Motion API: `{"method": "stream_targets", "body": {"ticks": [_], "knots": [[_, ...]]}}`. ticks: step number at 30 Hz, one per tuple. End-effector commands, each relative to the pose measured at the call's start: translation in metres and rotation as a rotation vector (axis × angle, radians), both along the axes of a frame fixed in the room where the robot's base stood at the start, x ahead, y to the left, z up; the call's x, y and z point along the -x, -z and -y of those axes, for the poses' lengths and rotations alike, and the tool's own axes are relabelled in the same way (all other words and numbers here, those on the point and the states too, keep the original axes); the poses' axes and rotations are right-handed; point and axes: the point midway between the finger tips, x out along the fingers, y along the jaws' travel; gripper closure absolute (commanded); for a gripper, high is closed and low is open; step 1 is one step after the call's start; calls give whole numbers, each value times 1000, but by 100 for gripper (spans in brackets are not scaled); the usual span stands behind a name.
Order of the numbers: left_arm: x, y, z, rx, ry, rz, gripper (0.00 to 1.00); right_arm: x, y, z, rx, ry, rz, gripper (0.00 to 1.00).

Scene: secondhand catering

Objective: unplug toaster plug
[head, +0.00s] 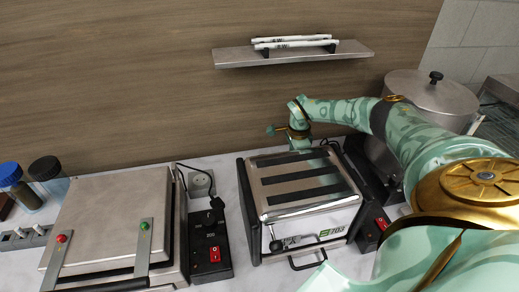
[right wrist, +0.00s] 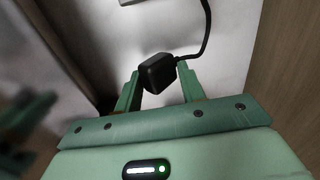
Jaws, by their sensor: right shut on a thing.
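The steel toaster (head: 304,190) with dark slots stands on the counter in the middle of the head view. My right gripper (head: 301,143) reaches down behind it, with its fingertips hidden there. In the right wrist view my right gripper (right wrist: 158,85) is shut on a black plug (right wrist: 157,74) held between its fingertips. A black cord (right wrist: 206,30) curves up from the plug. A pale edge, perhaps a socket (right wrist: 130,2), shows at the top of that view, apart from the plug. My left gripper is out of view.
A contact grill (head: 108,222) stands left of the toaster, with a wall socket (head: 200,182) and a black switch box (head: 211,245) between them. A large steel pot (head: 430,97) stands at the right. A shelf (head: 290,55) with white rods hangs above.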

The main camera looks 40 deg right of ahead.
Motion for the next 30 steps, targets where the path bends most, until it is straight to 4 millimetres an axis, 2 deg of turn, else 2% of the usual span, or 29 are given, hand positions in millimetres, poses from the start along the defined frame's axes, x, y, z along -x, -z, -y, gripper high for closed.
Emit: {"method": "stream_targets", "body": {"ticks": [21, 30], "knots": [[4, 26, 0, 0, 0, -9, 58, 0, 37, 0, 0, -2, -1, 97], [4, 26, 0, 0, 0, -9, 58, 3, 41, -2, -1, -5, -10, 97]]}}
